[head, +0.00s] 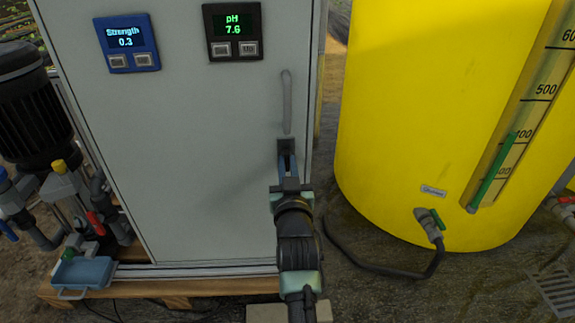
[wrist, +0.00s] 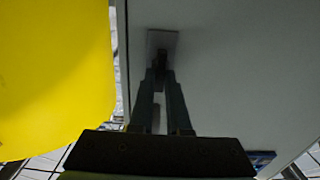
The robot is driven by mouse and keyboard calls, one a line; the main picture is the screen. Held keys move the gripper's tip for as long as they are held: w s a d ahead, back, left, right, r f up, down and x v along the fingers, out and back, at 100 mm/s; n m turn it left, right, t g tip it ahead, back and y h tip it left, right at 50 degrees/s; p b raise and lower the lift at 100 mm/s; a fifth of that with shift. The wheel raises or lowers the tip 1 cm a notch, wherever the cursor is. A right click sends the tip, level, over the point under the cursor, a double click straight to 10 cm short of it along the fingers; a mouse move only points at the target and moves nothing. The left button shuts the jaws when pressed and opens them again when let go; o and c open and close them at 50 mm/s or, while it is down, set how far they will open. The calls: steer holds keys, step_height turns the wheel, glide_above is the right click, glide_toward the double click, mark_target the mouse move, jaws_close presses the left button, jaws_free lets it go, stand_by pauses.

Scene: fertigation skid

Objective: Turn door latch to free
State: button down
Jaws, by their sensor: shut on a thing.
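The door latch (head: 286,145) is a small dark fitting near the right edge of the pale grey cabinet door (head: 190,150), below a long vertical handle (head: 287,100). My gripper (head: 287,163) reaches up to it from below in the head view. In the wrist view, my gripper (wrist: 161,80) has its two fingers closed on the small dark grip of the latch, in front of its square grey plate (wrist: 162,40). The fingers hide most of the grip, so I cannot tell which way it is turned. The door looks closed.
A Strength display (head: 126,42) and a pH display (head: 233,32) sit on the door above. A big yellow tank (head: 410,110) stands close on the right, with a valve and hose (head: 430,225) low down. A pump (head: 35,105) and pipes stand at left.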

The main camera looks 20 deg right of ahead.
stand_by(0.4)
steer(key=m+p, duration=0.1)
steer(key=m, duration=0.2)
steer(key=shift+m+p, duration=0.35)
steer(key=shift+m, duration=0.05)
steer(key=shift+d+f+m+p, duration=0.15)
steer(key=shift+m+p, duration=0.35)
steer(key=shift+m, duration=3.05)
steer(key=shift+d+f+m+p, duration=0.1)
steer(key=shift+m+p, duration=0.4)
steer(key=shift+m, duration=3.05)
steer(key=c, duration=0.9)
jaws_free()
